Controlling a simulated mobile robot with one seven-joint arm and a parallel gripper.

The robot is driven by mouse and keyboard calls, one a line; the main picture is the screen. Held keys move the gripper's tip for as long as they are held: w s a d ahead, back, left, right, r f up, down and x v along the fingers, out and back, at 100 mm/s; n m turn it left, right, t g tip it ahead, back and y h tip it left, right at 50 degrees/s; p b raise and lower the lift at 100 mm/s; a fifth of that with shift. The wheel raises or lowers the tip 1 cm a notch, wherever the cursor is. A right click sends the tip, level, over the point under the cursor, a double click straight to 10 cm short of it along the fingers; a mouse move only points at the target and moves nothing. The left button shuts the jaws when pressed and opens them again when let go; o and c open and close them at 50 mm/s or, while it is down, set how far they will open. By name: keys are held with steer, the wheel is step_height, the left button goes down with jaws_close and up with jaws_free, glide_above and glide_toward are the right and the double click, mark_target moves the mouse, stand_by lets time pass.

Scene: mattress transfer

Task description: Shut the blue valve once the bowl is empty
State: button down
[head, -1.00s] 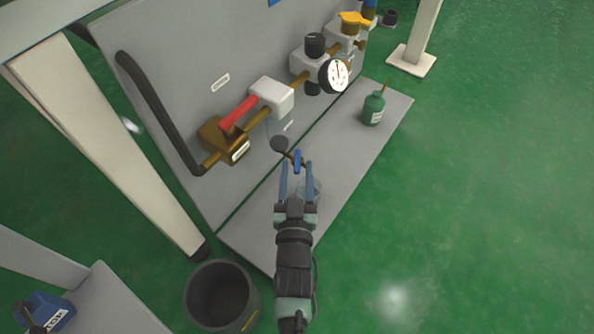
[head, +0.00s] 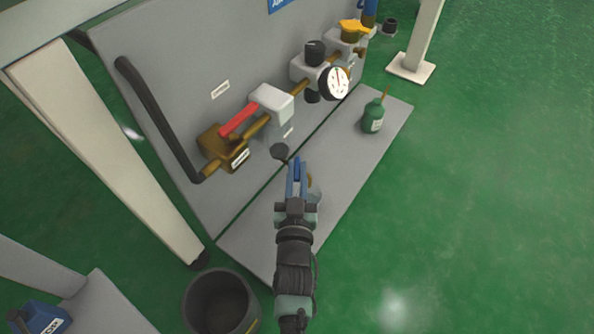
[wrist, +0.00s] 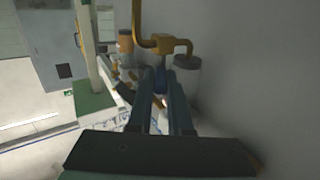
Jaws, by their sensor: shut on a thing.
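The blue valve (head: 297,166) is a small blue handle, mostly covered by my gripper (head: 296,165). My gripper's two blue-grey fingers are shut on this handle. In the wrist view a dark blue piece of the valve (wrist: 160,78) shows between the fingertips. A translucent bowl (head: 277,132) hangs under the white block with the red lever, ending in a dark round bottom just beyond my fingertips. I cannot tell whether liquid is in it. A clear cup (head: 315,188) stands on the grey base, partly hidden behind my gripper.
A gauge (head: 335,83) and brass pipe run along the grey panel (head: 185,70). A green bottle (head: 373,116) stands on the base plate at right. A dark bucket (head: 220,300) is at lower left. Green floor at right is clear.

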steer(key=shift+a+r, duration=0.1)
steer(key=m+g+h+p, duration=0.1)
steer(key=m+h, duration=0.1)
steer(key=h, duration=0.1)
steer(key=a+m+g+h+p, duration=0.1)
steer(key=m+h+p, duration=0.1)
steer(key=h, duration=0.1)
steer(key=a+m+g+h+p, duration=0.1)
steer(key=m+h, duration=0.1)
steer(key=h, duration=0.1)
steer(key=shift+w+p, duration=0.35)
stand_by(0.3)
steer(key=shift+s+f+m+g+h, duration=0.1)
steer(key=shift+f+m+g+h, duration=0.1)
steer(key=shift+m+g+h, duration=0.3)
steer(key=c, duration=0.8)
jaws_free()
steer(key=shift+c, duration=0.2)
steer(key=shift+r, duration=0.1)
steer(key=shift+r, duration=0.1)
